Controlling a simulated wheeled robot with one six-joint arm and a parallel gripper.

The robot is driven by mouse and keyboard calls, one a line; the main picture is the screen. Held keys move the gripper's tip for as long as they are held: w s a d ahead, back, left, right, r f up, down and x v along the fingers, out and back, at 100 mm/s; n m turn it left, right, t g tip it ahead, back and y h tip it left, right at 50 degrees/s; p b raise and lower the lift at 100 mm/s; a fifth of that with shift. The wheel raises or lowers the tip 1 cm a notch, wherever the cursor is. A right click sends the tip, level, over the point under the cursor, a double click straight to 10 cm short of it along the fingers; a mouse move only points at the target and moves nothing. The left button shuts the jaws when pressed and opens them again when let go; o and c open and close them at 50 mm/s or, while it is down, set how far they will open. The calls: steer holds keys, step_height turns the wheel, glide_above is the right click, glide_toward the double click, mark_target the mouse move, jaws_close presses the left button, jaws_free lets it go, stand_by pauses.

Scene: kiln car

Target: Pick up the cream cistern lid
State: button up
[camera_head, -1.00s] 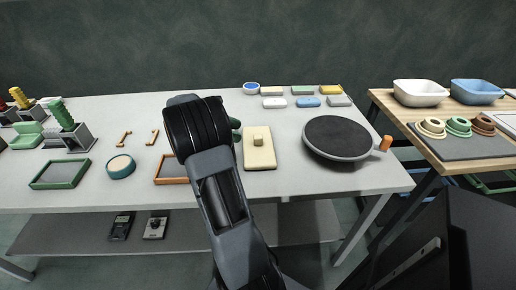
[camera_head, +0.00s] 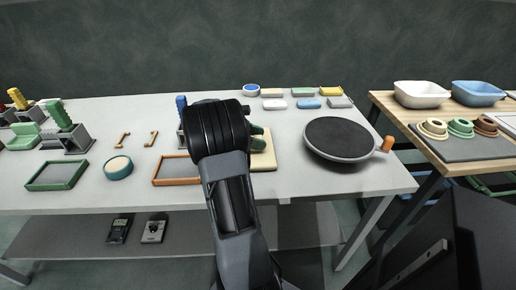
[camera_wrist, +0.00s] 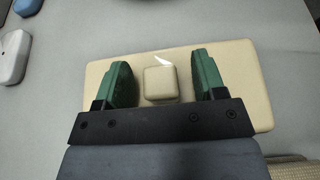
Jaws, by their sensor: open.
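The cream cistern lid (camera_head: 263,160) lies flat on the grey table, partly hidden behind my arm in the head view. In the wrist view the lid (camera_wrist: 240,75) is a rectangular slab with a square raised knob (camera_wrist: 160,85) at its middle. My gripper (camera_wrist: 162,82) is open above the lid. Its two green fingers stand on either side of the knob, with a gap on each side. I cannot tell how high the fingertips are above the slab. In the head view the green fingers (camera_head: 257,138) show just right of my wrist.
A dark round turntable (camera_head: 341,138) with an orange knob stands right of the lid. An orange-framed tray (camera_head: 176,182) lies to the left. Several small coloured blocks (camera_head: 308,103) lie behind. Bare table lies in front of the turntable.

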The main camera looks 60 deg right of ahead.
steer(key=shift+c, duration=0.4)
jaws_close()
steer(key=shift+r, duration=0.1)
